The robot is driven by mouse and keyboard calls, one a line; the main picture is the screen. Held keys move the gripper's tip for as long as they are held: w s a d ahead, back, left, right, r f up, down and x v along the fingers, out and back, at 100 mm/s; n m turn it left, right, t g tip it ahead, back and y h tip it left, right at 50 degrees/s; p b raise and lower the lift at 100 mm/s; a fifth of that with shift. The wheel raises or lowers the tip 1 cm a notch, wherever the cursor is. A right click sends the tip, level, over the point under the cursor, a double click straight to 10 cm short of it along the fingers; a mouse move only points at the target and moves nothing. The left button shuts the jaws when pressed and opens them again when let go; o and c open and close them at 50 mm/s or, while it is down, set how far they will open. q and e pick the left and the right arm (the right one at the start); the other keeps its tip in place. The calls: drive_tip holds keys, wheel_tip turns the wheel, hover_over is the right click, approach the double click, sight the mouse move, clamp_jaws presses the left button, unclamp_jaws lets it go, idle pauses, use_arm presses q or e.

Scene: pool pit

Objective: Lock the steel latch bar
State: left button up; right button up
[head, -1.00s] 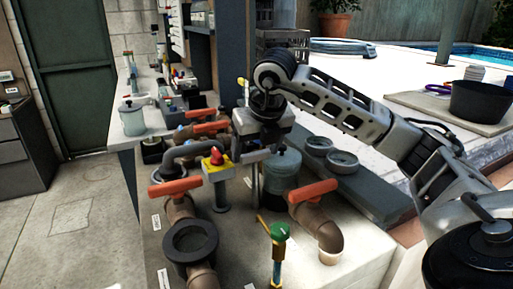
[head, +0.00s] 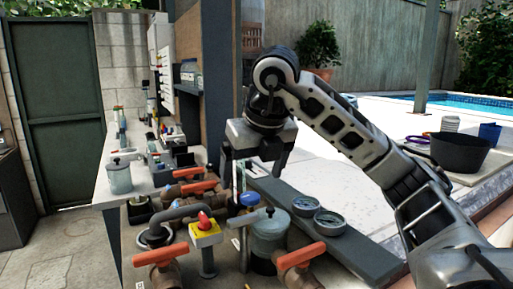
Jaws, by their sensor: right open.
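I cannot pick out the steel latch bar with certainty among the pipes and fittings in the head view. My right gripper (head: 256,170) points down with its two fingers apart and nothing seen between them. It hangs above and behind a blue knob (head: 249,199) and a grey-lidded clear canister (head: 268,235). A yellow box with a red button (head: 205,226) stands to the left of the canister. A grey curved pipe (head: 180,213) lies left of that box. My right gripper's fingers hide part of the area behind them. My left gripper is out of view.
Orange valve handles (head: 161,249) and (head: 301,255) stick up at the front. Two round gauges (head: 330,221) lie on a grey ledge (head: 375,262) at right. A black pot (head: 460,152) stands farther right. A dark door (head: 70,125) is at the far left.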

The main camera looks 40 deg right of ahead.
drive_tip(key=shift+p+v, duration=0.65)
drive_tip(key=shift+v, duration=1.15)
